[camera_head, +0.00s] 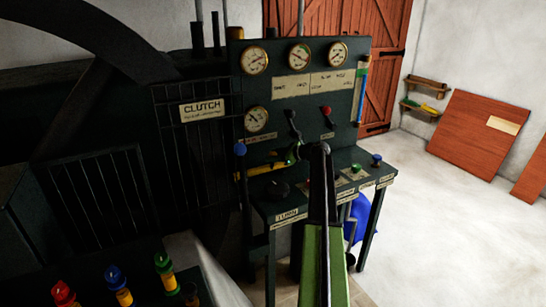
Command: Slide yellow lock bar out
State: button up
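A yellow bar (262,170), which looks like the lock bar, lies roughly level low on the dark control panel, just above the left end of the console shelf. Its left end is close to a blue-knobbed lever (240,150). My green and dark arm reaches up from the bottom of the view to the panel. My gripper (305,153) is at the arm's far end, to the right of the yellow bar and apparently apart from it. The fingers are small and dark against the panel, so their opening does not show clearly.
The panel (276,92) carries several gauges and a red-knobbed lever (327,113). The console shelf (293,206) holds several knobs. Red, blue and green-topped posts (118,285) stand at the lower left. A blue object (358,215) is under the console. Open floor (440,235) lies to the right.

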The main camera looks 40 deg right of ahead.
jog(key=o, duration=0.4)
jog(key=shift+s+d, duration=0.3)
jog(key=shift+d, duration=0.1)
jog(key=shift+c, duration=0.2)
jog(key=shift+w+a, duration=0.1)
jog(key=shift+a, duration=0.2)
jog(key=p+v, duration=0.6)
jog(key=v, duration=1.1)
jog(key=shift+s+r, duration=0.15)
jog(key=shift+s, duration=0.05)
